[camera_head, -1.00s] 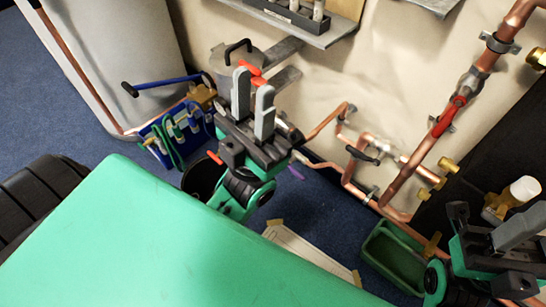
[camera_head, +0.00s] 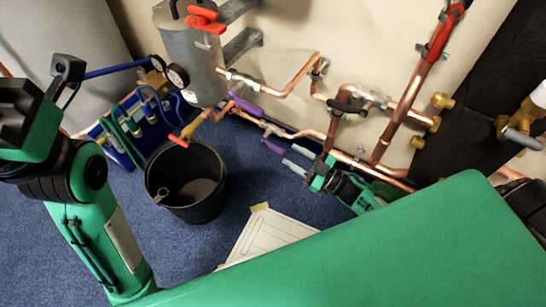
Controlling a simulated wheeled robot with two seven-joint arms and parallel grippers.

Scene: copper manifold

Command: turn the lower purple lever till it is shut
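The lower purple lever (camera_head: 271,146) shows on the copper pipework near the floor, slanting down to the right. The upper purple lever (camera_head: 243,104) is above and left of it, beside the grey tank. My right gripper (camera_head: 297,160) comes in from the lower right. Its two grey fingers are apart and empty, pointing left, with the tips just right of the lower purple lever. I cannot tell whether they touch it. My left arm (camera_head: 75,180) is at the left edge; its gripper's fingers do not show clearly.
A black bucket (camera_head: 187,210) stands on the blue carpet below the tank (camera_head: 195,62). A blue holder with tools (camera_head: 125,125) is left of it. Copper pipes with a black lever (camera_head: 347,107) and a red lever (camera_head: 446,32) run along the wall. A white sheet (camera_head: 268,236) lies on the floor.

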